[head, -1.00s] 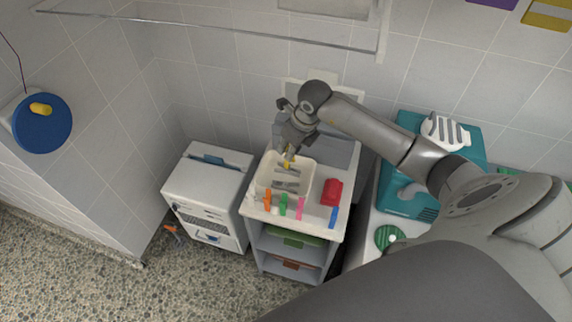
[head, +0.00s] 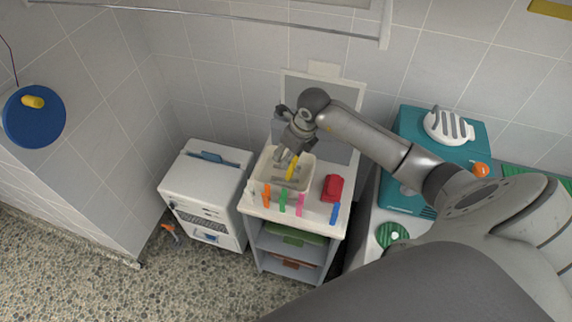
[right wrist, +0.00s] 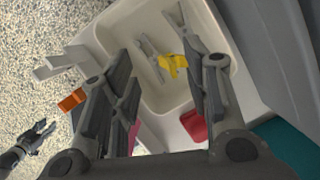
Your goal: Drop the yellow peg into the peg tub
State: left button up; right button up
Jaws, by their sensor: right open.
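The yellow peg (head: 292,168) is inside the outline of the cream peg tub (head: 309,176) on the grey cart. In the right wrist view the peg (right wrist: 173,66) shows within the tub (right wrist: 222,28), apart from both fingers; I cannot tell whether it rests on the bottom. My right gripper (head: 287,158) is over the tub, pointing down; its fingers (right wrist: 163,85) are spread with nothing between them. Grey pieces lie in the tub near the peg. A dark gripper, apparently my left (right wrist: 38,138), shows small at the wrist view's lower left; its jaw state is unclear.
Orange (head: 266,195), green (head: 283,199), pink (head: 300,204) and blue (head: 335,213) pegs stand along the cart's front edge. A red object (head: 332,188) sits right of the tub. A white cabinet (head: 205,185) stands left, a teal case (head: 440,150) right.

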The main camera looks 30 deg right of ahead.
jog(key=v, duration=1.2)
